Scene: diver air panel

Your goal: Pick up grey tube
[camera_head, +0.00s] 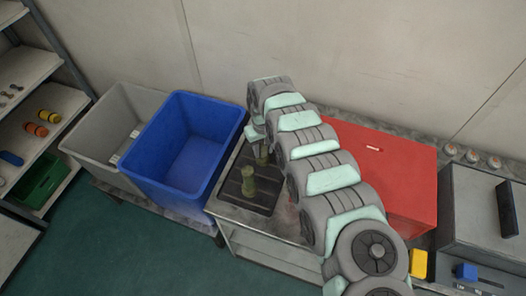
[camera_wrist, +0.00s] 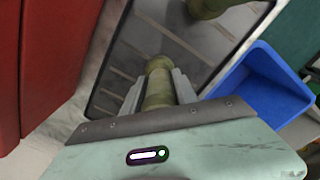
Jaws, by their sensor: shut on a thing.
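My gripper (camera_wrist: 158,84) is shut on an upright olive-green tube (camera_wrist: 157,97), with one finger on each side of it. In the head view this tube (camera_head: 263,157) shows only in part below my gripper, at the back of a dark grooved tray (camera_head: 232,190). A second olive-green piece (camera_head: 248,182) stands on the tray nearer the front; it shows at the top edge of the wrist view (camera_wrist: 206,7). I cannot tell whether the held tube still touches the tray. No plainly grey tube shows in either view.
A blue bin (camera_head: 187,150) stands left of the tray, with a grey bin (camera_head: 112,125) beyond it. A red box (camera_head: 400,165) is close on the right, partly behind my arm. A shelf unit (camera_head: 45,75) stands at far left, and a grey machine (camera_head: 475,215) at far right.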

